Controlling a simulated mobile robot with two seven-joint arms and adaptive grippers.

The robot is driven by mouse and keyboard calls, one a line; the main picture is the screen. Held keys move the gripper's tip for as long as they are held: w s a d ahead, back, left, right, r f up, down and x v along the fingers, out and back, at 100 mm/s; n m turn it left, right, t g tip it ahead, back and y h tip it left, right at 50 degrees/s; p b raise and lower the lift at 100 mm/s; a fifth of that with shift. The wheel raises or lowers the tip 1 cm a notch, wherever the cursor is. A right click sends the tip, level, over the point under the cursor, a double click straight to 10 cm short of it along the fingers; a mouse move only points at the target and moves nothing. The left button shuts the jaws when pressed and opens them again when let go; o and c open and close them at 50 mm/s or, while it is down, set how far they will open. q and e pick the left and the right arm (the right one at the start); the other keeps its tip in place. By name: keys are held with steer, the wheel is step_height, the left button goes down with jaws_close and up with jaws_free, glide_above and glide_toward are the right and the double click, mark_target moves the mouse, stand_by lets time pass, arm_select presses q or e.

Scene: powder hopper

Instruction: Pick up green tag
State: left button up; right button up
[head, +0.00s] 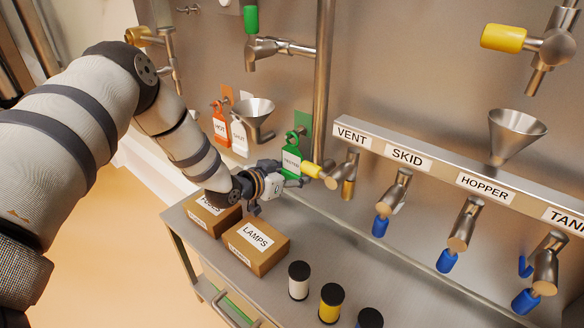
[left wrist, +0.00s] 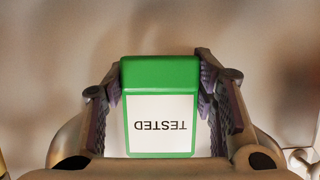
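The green tag (head: 291,163) has a white face reading TESTED and a green hook at its top. It is upright in front of the steel back panel, near a green plate (head: 305,124). I cannot tell whether its hook still rests on a peg. My left gripper (head: 287,178) reaches it from the lower left. In the left wrist view the tag (left wrist: 160,75) fills the space between the fingers (left wrist: 160,88), and both finger pads press against its side edges. My right gripper is not in view.
A red HOT tag (head: 220,124) and a white tag (head: 239,138) hang to the left beside a funnel (head: 254,113). The LAMPS box (head: 257,247) and several jars stand on the bench below.

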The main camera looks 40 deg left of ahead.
arm_select(q)
steer(key=shift+r, duration=0.25)
steer(key=p+v, duration=0.1)
steer(key=v, duration=0.2)
steer(key=s+a+r+p, duration=0.1)
steer(key=s+p, duration=0.3)
steer(key=s, duration=1.8)
steer(key=shift+s+a+p, duration=0.35)
steer(key=shift+a+p, duration=0.05)
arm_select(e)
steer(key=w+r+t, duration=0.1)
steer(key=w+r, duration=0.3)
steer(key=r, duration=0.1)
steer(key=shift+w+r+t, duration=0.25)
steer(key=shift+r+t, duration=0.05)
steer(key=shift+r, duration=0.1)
